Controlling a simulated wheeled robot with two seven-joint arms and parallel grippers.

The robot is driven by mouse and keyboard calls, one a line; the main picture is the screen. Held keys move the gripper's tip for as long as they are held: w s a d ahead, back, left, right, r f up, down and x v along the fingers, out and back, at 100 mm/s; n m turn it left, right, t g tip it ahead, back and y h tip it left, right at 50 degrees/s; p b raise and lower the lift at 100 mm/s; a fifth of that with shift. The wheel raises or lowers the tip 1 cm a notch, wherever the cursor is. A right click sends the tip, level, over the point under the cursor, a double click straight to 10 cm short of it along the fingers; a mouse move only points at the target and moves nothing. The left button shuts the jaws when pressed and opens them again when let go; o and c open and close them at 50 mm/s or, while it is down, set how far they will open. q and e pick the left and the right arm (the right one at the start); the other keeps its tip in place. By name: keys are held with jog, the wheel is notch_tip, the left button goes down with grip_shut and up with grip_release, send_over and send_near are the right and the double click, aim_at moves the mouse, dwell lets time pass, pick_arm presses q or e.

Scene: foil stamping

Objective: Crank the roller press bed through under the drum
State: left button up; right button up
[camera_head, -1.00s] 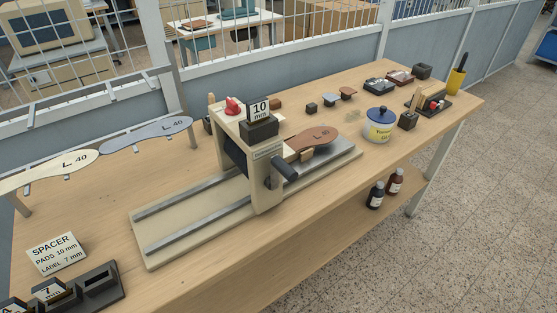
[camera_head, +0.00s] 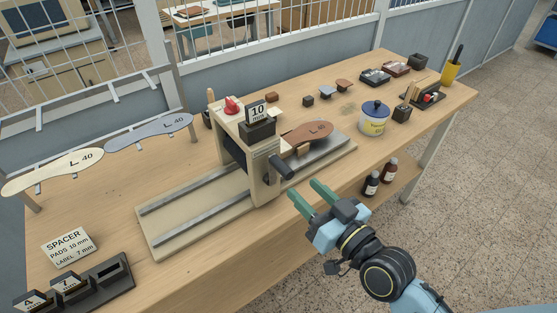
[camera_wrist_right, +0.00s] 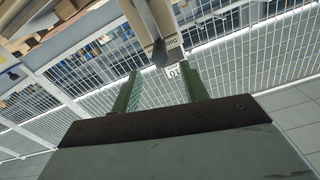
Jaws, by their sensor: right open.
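The roller press (camera_head: 263,184) stands on the bench, with a 10 mm spacer block (camera_head: 257,125) on top. Its dark crank handle (camera_head: 281,167) sticks out on the near side. The bed (camera_head: 178,219) runs through the press on rails. A brown L 40 insole (camera_head: 308,134) lies on the bed part right of the drum. My right gripper (camera_head: 312,199) is open and empty, in front of the bench edge just right of and below the crank handle. The handle also shows above the green fingers in the right wrist view (camera_wrist_right: 155,35). The left gripper is not in view.
A spacer sign (camera_head: 68,246) and spacer rack (camera_head: 92,289) sit at the left. Insole templates (camera_head: 149,132) stand on a rack behind. A blue-lidded tub (camera_head: 374,119) and small tools stand at the right. Bottles (camera_head: 371,184) stand on the lower shelf.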

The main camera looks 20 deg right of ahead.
aim_at(279, 164)
jog(key=p+x, duration=0.1)
jog(key=x, duration=0.9)
jog(key=shift+w+a+f, duration=0.1)
jog(key=shift+w, duration=0.05)
grip_shut()
